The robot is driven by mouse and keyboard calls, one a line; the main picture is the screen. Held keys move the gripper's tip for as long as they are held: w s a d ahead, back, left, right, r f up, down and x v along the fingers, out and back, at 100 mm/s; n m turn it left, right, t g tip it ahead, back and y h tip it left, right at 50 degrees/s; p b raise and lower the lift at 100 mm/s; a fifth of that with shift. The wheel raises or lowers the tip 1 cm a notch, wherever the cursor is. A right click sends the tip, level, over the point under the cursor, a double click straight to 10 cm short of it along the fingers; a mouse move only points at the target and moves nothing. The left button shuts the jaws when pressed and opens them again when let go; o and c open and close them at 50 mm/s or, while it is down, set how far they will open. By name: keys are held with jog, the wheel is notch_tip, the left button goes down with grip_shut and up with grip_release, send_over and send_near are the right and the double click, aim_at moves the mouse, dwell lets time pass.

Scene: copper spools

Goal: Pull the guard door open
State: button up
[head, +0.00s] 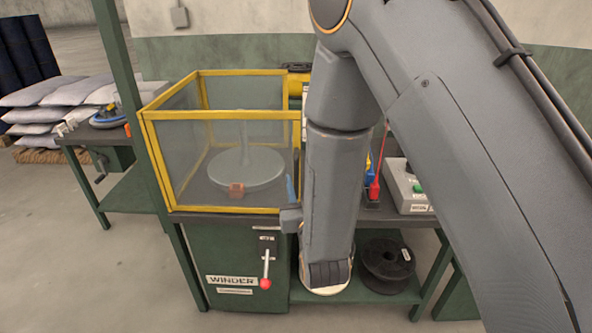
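The guard door (222,116) is the front panel of a yellow-framed, see-through guard on top of the green winder cabinet (215,268). The panel looks shut, in line with the frame. A round grey plate with a spindle (247,167) stands behind it. A small copper-brown block (236,190) shows low at the panel; I cannot tell whether it is on the door or behind it. My arm hangs down in front of the guard's right edge. My gripper (291,203) shows only in small part at that lower right corner, mostly hidden behind my wrist. Its fingers are unclear.
A red-knobbed lever (265,270) sticks out of the cabinet front. A black spool (387,262) lies on the lower shelf to the right. Sacks (60,92) are stacked at the far left. The floor at lower left is clear.

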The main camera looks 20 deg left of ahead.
aim_at(296, 172)
jog(key=p+x, duration=0.1)
jog(key=x, duration=0.5)
grip_shut()
